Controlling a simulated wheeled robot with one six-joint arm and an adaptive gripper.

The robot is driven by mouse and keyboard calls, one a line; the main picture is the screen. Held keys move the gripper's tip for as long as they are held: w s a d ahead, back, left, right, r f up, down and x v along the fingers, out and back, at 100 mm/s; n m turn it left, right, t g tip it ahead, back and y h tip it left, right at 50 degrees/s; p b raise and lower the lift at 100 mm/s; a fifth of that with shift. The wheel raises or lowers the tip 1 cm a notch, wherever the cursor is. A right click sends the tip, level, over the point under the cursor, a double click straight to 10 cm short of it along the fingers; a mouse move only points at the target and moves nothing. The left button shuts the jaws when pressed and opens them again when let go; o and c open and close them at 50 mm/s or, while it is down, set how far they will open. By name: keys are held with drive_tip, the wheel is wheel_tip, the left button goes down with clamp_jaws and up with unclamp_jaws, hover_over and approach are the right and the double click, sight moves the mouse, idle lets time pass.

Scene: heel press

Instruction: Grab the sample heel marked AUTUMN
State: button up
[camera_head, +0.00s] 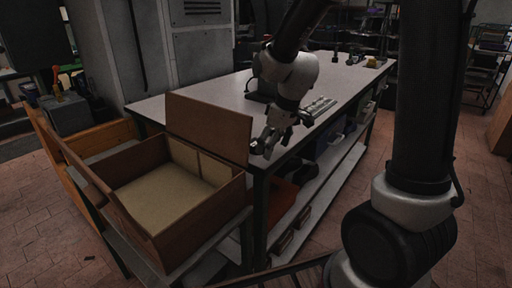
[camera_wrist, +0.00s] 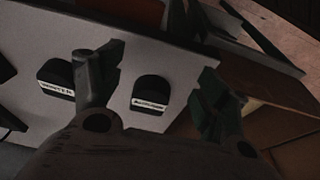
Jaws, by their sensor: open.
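Two dark heels with white labels show on the light table in the wrist view. One heel (camera_wrist: 151,92) lies in the gap between my fingers; its label is too blurred to read surely. The other heel (camera_wrist: 57,79) is left of my left finger; its label is also hard to read. I cannot tell from the lettering which is AUTUMN. My gripper (camera_wrist: 158,78) is open and empty, its fingers on either side of the first heel. In the head view my gripper (camera_head: 276,142) is low over the table's near corner, where I cannot make out the heels.
A brown open box (camera_head: 210,204) with a raised lid stands left of the table (camera_head: 205,92), close to my gripper. A grey slotted strip (camera_head: 318,107) lies behind my gripper. The table's left part is clear. Shelves below hold bins.

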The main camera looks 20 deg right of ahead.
drive_tip(key=shift+w+a, duration=0.4)
drive_tip(key=shift+w, duration=0.15)
drive_tip(key=w+a, duration=0.1)
drive_tip(key=w+a+f, duration=0.1)
drive_tip(key=w, duration=0.1)
drive_tip(key=shift+w+a, duration=0.25)
drive_tip(key=shift+a, duration=0.05)
drive_tip(key=shift+f, duration=0.1)
drive_tip(key=c, duration=1.1)
